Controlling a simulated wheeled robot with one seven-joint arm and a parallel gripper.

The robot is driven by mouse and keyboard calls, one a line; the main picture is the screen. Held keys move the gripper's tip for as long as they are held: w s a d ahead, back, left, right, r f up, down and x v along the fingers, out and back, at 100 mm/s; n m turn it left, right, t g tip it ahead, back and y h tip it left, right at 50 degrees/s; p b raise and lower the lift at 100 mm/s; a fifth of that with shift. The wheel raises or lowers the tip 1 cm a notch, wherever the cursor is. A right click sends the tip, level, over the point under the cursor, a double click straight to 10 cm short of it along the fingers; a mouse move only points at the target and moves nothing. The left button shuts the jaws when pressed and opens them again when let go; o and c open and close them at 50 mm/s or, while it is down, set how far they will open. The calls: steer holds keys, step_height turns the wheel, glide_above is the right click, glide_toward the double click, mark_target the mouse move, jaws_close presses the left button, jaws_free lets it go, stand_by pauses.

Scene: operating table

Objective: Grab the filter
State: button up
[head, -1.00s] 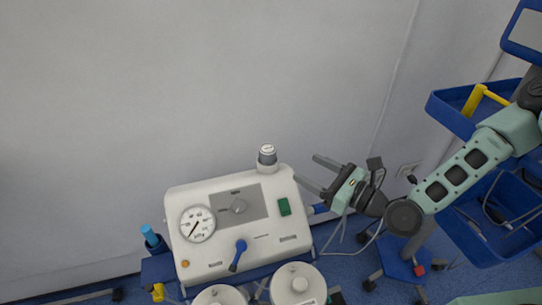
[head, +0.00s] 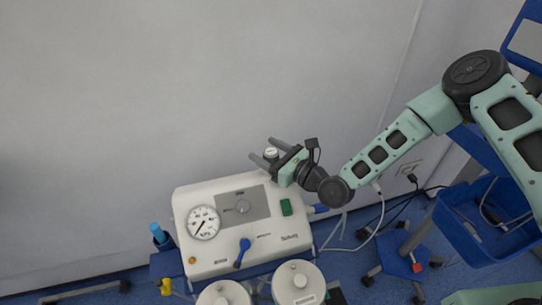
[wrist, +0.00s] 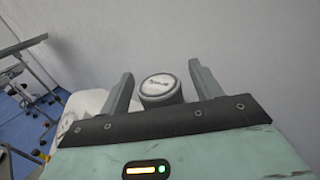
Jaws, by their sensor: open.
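The filter (head: 271,152) is a small grey cylinder with a white top, standing at the top of the white suction machine (head: 225,262). In the head view my gripper (head: 262,151) is at the filter, with its fingers on either side of it. In the wrist view the filter (wrist: 160,88) sits between the two grey fingers of my open gripper (wrist: 160,80). The filter's lower part is hidden by my gripper.
The wall is close behind the machine. White-lidded jars (head: 299,283) stand in front of it. A blue trolley bin (head: 480,225) stands at the right, with cables (head: 385,225) hanging near the wall socket. A blue cylinder (head: 158,233) is at the machine's left.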

steer(key=shift+w+a, duration=0.2)
steer(key=shift+a, duration=0.05)
steer(key=c, duration=1)
steer(key=shift+c, duration=0.2)
